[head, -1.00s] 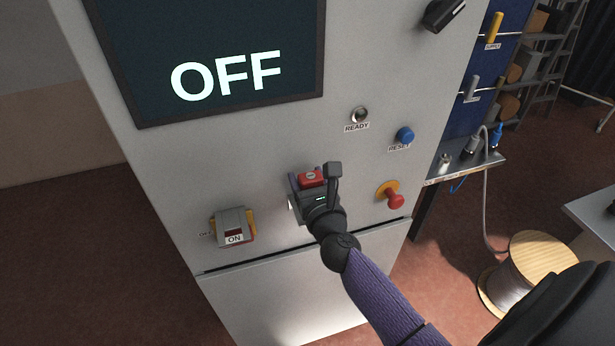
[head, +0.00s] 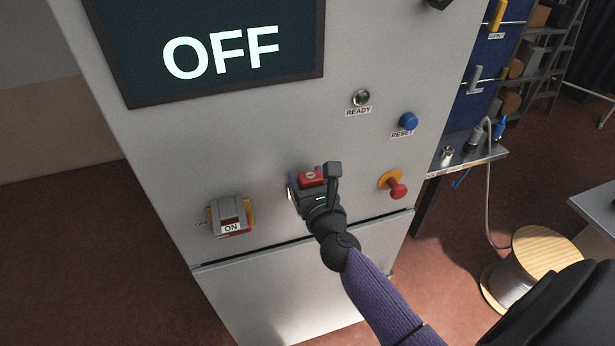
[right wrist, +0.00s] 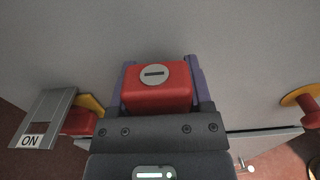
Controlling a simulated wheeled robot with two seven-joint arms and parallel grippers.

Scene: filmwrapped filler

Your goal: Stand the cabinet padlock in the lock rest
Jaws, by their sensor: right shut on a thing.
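The cabinet padlock (head: 312,177) is a red block with a round slotted keyway, held in front of the grey cabinet's face. My right gripper (head: 317,180) is shut on it, one finger on each side. In the right wrist view the padlock (right wrist: 157,88) sits between the two purple-grey fingers (right wrist: 157,85), its keyway facing the camera. No shackle shows; it is hidden or out of sight. I cannot make out the lock rest in these views. My left gripper is not in view.
The cabinet (head: 270,130) carries a screen reading OFF (head: 220,55), an ON switch (head: 231,216), a READY lamp (head: 361,97), a blue RESET button (head: 408,121) and a red knob (head: 396,188). A metal bench (head: 470,155) and cable reel (head: 535,265) stand right.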

